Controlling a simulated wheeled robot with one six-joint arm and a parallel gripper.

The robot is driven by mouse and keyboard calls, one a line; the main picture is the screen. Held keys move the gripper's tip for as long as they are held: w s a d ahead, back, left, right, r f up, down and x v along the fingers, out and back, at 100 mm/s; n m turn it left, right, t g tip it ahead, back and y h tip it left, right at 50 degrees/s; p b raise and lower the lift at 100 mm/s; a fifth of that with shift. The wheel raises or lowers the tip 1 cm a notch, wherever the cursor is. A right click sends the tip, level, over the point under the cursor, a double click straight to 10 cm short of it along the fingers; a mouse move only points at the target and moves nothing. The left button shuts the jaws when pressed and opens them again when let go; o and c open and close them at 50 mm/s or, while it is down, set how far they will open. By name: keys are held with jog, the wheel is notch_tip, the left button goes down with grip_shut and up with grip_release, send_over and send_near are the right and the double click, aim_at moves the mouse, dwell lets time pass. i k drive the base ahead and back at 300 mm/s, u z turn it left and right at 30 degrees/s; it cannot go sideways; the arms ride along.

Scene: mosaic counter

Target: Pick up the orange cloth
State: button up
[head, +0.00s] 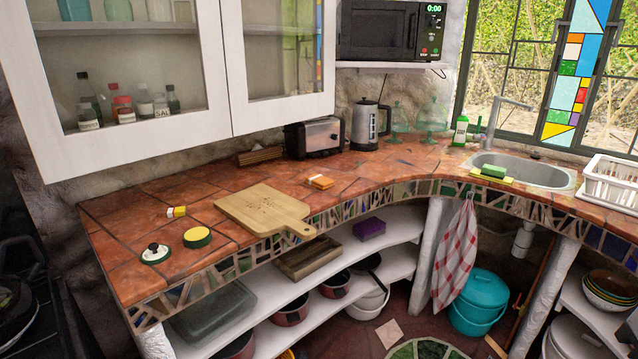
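A small folded orange cloth (320,181) lies flat on the terracotta-tiled counter (365,185), right of and behind the wooden cutting board. Nothing rests on it and a clear strip of counter surrounds it. My gripper is not in view.
The cutting board (262,207) lies left of the cloth, its handle over the front edge. A toaster (314,138) and kettle (366,124) stand behind. Round yellow-green items (197,237) lie at left. The sink (525,172) is at right. White cabinets (125,95) hang above the left counter.

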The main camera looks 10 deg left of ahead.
aim_at(320, 181)
jog(key=i, duration=2)
jog(key=u, duration=0.75)
jog(key=i, duration=0.55)
jog(key=u, duration=0.1)
